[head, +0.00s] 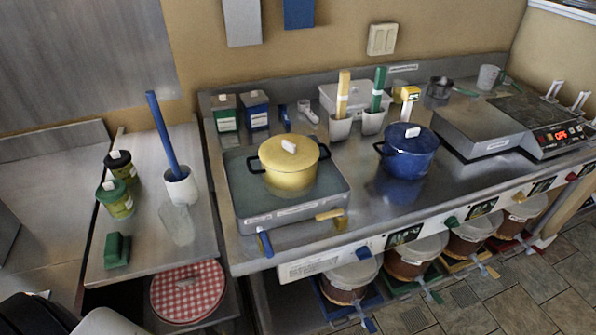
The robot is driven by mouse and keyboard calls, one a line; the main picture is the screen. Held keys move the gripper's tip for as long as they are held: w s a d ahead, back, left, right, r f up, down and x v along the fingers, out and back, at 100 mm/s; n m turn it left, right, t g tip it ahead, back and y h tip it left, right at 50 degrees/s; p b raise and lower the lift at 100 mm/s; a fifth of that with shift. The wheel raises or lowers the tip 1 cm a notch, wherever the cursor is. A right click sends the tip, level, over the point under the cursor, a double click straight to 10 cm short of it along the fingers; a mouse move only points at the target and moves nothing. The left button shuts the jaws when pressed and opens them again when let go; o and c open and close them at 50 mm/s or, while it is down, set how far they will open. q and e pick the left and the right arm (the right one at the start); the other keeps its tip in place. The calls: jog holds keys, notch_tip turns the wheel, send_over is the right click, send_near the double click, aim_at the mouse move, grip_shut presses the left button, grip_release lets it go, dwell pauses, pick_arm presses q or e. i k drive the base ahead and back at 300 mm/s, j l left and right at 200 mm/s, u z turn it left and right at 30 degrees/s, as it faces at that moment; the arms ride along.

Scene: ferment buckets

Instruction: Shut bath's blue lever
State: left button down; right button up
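The bath (247,205) is a grey, water-filled basin on the steel counter. A yellow pot (289,165) with two black handles and a lid with a white knob stands in it. The bath's blue lever (265,244) is at the front left of the bath and points down and toward me. A yellow lever (329,214) at the front right of the bath lies sideways along the front. Neither of my grippers shows in the head view, and nothing is touching the blue lever.
A blue pot (409,150) stands right of the bath. A blue knob (364,253) sits on the counter's front panel. Several lidded buckets stand below, including one (350,280) under the bath. A side table (150,235) at left holds green jars and a white crock (181,188).

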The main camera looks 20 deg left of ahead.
aim_at(263, 236)
jog(key=i+j+u, duration=0.1)
jog(key=u, duration=0.85)
jog(key=j, duration=0.1)
